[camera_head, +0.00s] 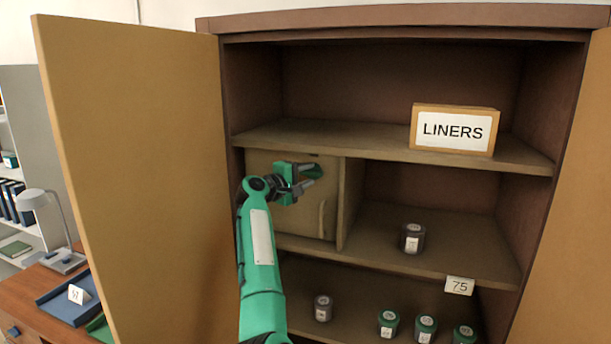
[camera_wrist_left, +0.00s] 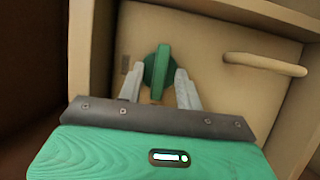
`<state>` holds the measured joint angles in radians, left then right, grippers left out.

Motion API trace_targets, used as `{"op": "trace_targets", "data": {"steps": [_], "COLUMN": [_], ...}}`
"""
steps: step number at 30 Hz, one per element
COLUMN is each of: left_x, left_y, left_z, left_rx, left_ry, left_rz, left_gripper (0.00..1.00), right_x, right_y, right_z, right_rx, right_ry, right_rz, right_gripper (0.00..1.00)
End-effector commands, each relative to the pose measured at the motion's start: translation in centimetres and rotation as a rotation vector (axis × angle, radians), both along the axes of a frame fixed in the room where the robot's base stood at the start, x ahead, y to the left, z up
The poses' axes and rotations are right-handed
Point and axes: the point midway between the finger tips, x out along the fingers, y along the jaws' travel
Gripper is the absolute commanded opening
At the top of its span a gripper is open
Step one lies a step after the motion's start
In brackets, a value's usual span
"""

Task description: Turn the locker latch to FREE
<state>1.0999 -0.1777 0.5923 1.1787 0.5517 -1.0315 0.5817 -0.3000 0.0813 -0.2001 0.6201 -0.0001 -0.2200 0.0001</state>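The green latch (camera_wrist_left: 160,62) is a round knob with a raised bar, on the tan locker door (camera_wrist_left: 225,95). In the left wrist view the bar runs nearly up and down. In the head view the latch (camera_head: 313,171) shows partly behind my gripper, on the small locker door (camera_head: 268,160) in the cabinet. My left gripper (camera_head: 304,178) is at the latch. In the left wrist view its two fingers (camera_wrist_left: 158,82) stand apart, either side of the bar, with gaps visible. No FREE marking is readable. My right gripper is not in view.
A pale door handle (camera_wrist_left: 265,64) sticks out beside the latch; it also shows in the head view (camera_head: 321,219). The open cabinet door (camera_head: 140,180) stands left of my arm. A LINERS sign (camera_head: 453,130) and a dark jar (camera_head: 412,238) stand on shelves to the right.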

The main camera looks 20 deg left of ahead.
Motion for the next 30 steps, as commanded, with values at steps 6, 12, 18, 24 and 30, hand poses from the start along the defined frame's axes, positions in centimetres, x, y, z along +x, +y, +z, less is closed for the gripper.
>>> {"op": "trace_targets", "data": {"steps": [6, 12, 18, 24, 30], "left_x": [0.0, 0.0, 0.0, 0.0, 0.0], "left_y": [0.0, 0.0, 0.0, 0.1, 0.1], "left_z": [0.0, 0.0, -0.1, -0.1, 0.1], "left_rx": [0.000, 0.002, 0.038, 0.144, 0.314], "left_ry": [0.000, 0.000, 0.000, -0.004, -0.009], "left_rz": [0.000, 0.000, 0.000, 0.001, 0.002], "left_gripper": [0.04, 0.00, 0.00, 0.00, 0.00], "right_x": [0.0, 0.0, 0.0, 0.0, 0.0], "right_y": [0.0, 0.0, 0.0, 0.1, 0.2], "right_z": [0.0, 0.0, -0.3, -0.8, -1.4], "right_rx": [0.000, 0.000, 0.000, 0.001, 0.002], "right_ry": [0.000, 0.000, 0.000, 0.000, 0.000], "right_rz": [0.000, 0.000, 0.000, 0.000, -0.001], "right_gripper": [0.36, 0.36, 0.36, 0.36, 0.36]}}
